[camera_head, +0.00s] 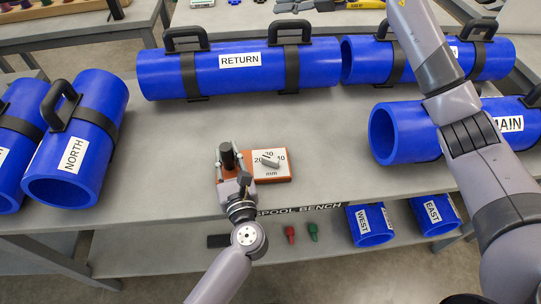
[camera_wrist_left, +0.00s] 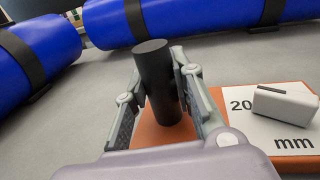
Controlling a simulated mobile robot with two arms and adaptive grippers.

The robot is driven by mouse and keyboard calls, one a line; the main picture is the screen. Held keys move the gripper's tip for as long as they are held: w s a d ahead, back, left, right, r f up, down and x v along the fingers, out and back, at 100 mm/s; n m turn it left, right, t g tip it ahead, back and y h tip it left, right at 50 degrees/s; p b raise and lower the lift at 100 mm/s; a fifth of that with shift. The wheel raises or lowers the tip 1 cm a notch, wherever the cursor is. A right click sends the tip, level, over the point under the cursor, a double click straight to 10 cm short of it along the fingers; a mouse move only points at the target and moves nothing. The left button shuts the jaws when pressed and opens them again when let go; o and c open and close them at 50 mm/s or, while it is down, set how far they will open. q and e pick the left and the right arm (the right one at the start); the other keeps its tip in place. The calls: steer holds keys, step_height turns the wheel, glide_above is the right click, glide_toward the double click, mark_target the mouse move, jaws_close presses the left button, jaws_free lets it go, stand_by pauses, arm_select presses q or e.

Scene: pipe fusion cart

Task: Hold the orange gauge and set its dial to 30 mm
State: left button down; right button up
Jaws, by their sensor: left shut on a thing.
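The orange gauge (camera_head: 255,176) lies on the grey bench near its front edge. It has a black upright post (camera_wrist_left: 161,85) at its left and a white dial plate (camera_head: 273,171) with numbers and "mm" at its right. A grey dial knob (camera_head: 270,160) sits on the plate; I cannot tell its exact reading. My left gripper (camera_head: 231,160) is shut on the black post, a finger on each side, as the left wrist view also shows. My right arm crosses the right side of the head view; its gripper is outside the picture.
Blue pipes with black handles ring the gauge: RETURN (camera_head: 262,70) behind, NORTH (camera_head: 82,140) at left, MAIN (camera_head: 405,133) at right. Bench around the gauge is clear. Below, a shelf holds WEST (camera_head: 368,224), EAST (camera_head: 434,214), and small red (camera_head: 290,235) and green (camera_head: 313,231) items.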

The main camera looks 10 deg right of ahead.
steer(key=s+a+f+n+g+h, duration=0.1)
steer(key=s+a+f+n+g, duration=0.25)
steer(key=a+f, duration=0.25)
steer(key=n+g+h, duration=0.5)
steer(key=n+h, duration=0.4)
steer(key=h, duration=0.1)
glide_above(270, 158)
steer(key=shift+t, duration=0.25)
steer(key=f, duration=1.8)
steer(key=shift+w+a, duration=0.1)
steer(key=shift+a, duration=0.1)
steer(key=shift+d+f+h, duration=0.25)
steer(key=shift+f+h, duration=0.15)
steer(key=shift+f, duration=2.85)
steer(key=shift+c, duration=0.6)
jaws_close()
